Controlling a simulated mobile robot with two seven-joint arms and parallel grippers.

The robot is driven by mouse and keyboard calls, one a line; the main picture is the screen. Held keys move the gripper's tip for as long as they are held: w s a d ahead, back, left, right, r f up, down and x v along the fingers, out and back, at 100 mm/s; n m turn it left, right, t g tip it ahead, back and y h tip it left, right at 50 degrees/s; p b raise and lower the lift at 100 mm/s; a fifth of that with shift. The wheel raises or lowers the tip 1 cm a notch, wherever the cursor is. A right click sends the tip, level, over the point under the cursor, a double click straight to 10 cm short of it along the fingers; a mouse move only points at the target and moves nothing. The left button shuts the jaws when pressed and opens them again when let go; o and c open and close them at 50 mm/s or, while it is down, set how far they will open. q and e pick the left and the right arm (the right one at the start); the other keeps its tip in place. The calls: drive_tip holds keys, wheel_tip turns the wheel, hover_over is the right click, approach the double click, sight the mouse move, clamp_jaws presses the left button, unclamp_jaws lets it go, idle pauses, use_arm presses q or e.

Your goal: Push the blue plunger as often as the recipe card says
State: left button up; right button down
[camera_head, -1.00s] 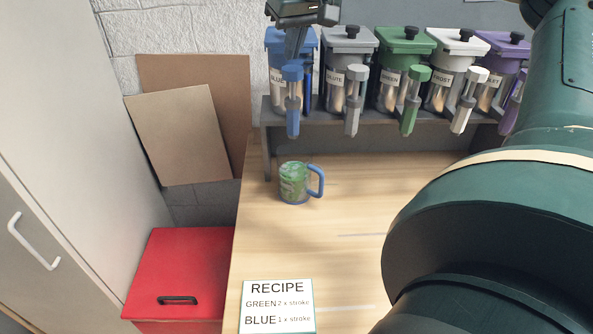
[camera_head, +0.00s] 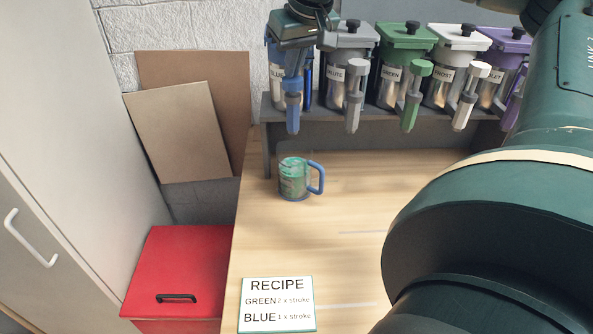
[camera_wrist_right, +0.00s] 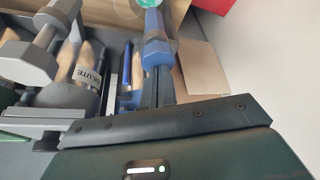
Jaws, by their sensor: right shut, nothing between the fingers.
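The blue dispenser (camera_head: 275,75) stands at the left end of the shelf row. Its blue plunger (camera_head: 293,88) has a cap on top and a spout below; it also shows in the right wrist view (camera_wrist_right: 154,52). My right gripper (camera_head: 293,70) is shut and empty, pointing down with its fingertips against the plunger cap; the exact contact is partly hidden. The recipe card (camera_head: 277,305) lies on the table and reads GREEN 2 x stroke, BLUE 1 x stroke. A clear mug with a blue handle (camera_head: 294,180) and green patches stands below the blue spout. My left gripper is not in view.
Grey, green (camera_head: 404,36), white and purple dispensers stand to the right on the shelf (camera_head: 340,120). My right arm covers the right side. A red box (camera_head: 180,270) and brown boards (camera_head: 180,130) are left of the table (camera_head: 350,215).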

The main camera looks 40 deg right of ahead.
drive_tip(key=shift+r, duration=0.1)
wheel_tip(320, 180, up, 3)
drive_tip(key=shift+f+p, duration=0.2)
drive_tip(key=shift+p, duration=0.9)
drive_tip(key=shift+r, duration=0.9)
wheel_tip(320, 180, up, 6)
